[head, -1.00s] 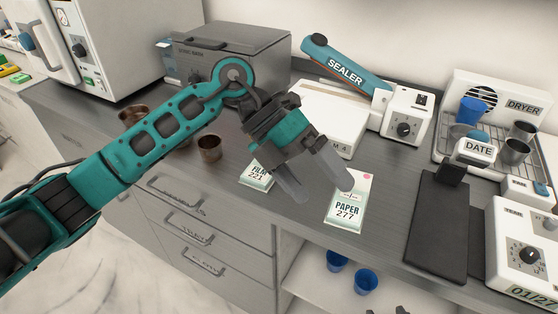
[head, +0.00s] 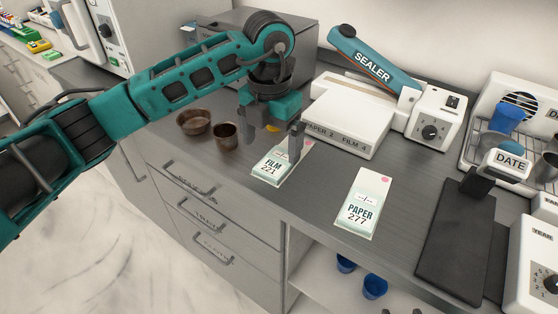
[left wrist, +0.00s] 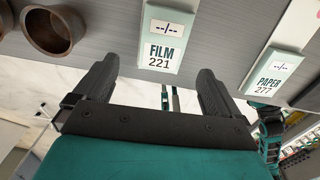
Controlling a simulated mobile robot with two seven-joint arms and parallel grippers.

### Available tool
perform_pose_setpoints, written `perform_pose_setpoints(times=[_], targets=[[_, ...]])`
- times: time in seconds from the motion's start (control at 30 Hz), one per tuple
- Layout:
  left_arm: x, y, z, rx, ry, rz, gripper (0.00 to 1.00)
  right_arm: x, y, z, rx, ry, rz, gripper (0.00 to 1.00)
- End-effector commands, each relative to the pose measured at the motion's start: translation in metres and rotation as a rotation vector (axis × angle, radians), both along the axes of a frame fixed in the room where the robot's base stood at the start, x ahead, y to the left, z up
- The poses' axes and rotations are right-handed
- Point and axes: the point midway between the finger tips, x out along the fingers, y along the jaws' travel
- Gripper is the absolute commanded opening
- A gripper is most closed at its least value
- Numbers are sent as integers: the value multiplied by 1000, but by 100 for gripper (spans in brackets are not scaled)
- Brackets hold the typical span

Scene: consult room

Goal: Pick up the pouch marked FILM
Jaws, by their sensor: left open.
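The pouch marked FILM 221 (head: 276,165) lies flat on the dark counter near its front edge. In the left wrist view the FILM pouch (left wrist: 161,45) sits ahead of and between my open fingers. My left gripper (head: 270,142) is pointed down at the pouch in the head view, with one finger in front of the pouch's far right part. The left gripper (left wrist: 157,85) is open and empty. The pouch marked PAPER 277 (head: 362,205) lies to the right, apart from it, and also shows in the left wrist view (left wrist: 275,70).
Two brown cups (head: 226,136) stand left of the FILM pouch. A white box labelled PAPER 2 and FILM 4 (head: 345,130) and the sealer (head: 425,110) stand behind. A dark pad (head: 455,240) lies to the right. Bare counter lies between the pouches.

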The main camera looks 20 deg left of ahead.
Motion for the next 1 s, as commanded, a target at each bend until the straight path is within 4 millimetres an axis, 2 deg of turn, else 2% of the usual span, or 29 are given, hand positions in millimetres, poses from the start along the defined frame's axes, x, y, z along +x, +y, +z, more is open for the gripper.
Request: perform_pose_setpoints(times=[0.33, 0.47, 0.67, 1.0], targets=[[-2, -1, -46, 0, 2, 1, 98, 0, 1, 4, 4, 0, -3, 56], [-2, -1, -53, -1, 1, 0, 98, 0, 1, 4, 4, 0, -3, 56], [-2, -1, -53, -1, 0, 0, 97, 0, 1, 4, 4, 0, -3, 56], [-2, -1, -52, -1, 0, 0, 64, 0, 1, 4, 4, 0, -3, 56]])
